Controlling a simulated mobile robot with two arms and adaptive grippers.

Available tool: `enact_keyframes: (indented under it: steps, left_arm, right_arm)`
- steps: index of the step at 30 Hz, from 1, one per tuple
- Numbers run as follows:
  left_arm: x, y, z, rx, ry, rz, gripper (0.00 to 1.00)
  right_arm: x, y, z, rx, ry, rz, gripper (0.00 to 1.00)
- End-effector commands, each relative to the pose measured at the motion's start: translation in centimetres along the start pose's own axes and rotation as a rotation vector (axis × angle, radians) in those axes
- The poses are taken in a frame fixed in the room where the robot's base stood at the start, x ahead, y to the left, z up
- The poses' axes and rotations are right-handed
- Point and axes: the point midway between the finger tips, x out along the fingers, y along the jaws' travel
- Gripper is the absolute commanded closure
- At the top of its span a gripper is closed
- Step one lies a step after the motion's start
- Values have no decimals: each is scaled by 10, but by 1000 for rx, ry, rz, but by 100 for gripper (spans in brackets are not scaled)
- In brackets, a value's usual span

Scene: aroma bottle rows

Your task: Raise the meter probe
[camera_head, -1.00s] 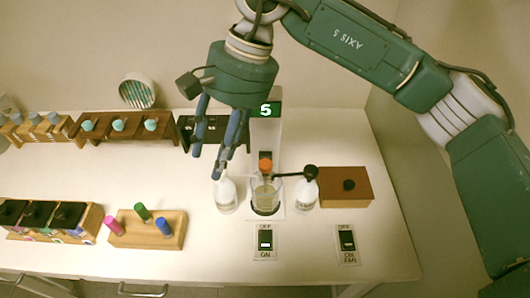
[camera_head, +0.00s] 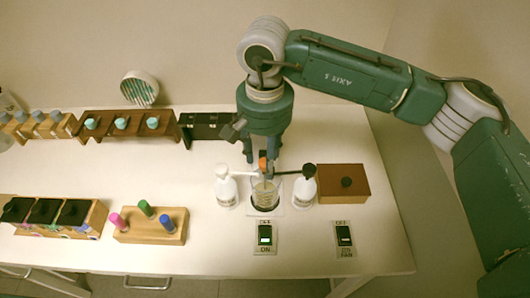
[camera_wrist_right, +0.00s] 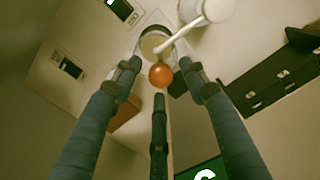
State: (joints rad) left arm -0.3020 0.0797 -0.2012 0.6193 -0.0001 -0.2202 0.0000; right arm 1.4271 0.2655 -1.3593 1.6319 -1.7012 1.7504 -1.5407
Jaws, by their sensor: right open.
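The meter probe shows its orange ball knob (camera_head: 262,164) above the glass beaker (camera_head: 265,194), in front of the meter. My right gripper (camera_head: 264,155) points down over the knob, with its fingers open and spread around it. In the right wrist view the orange knob (camera_wrist_right: 160,75) lies between the spread fingers (camera_wrist_right: 160,85), and I see no clear grip on it. The beaker (camera_wrist_right: 155,42) lies just beyond it. The meter's green display (camera_wrist_right: 203,170) shows partly at the bottom of that view. The gripper hides most of the meter in the head view. My left gripper is not in view.
White bottles flank the beaker, one left (camera_head: 226,190) and one right (camera_head: 304,188), with spouts reaching toward it. A brown box (camera_head: 343,182) stands at the right. Two switches (camera_head: 264,236) (camera_head: 344,236) lie in front. Bottle racks (camera_head: 125,124) fill the left side.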

Motion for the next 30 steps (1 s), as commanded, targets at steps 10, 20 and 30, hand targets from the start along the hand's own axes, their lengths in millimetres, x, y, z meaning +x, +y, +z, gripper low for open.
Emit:
enact_keyframes:
  steps: [10,20,30]
  left_arm:
    - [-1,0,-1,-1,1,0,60]
    - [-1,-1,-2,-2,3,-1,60]
    - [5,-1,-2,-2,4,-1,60]
  right_arm:
    - [4,0,0,0,0,0,59]
    - [4,0,1,-1,-1,0,100]
    - [-28,-1,0,-1,3,-3,100]
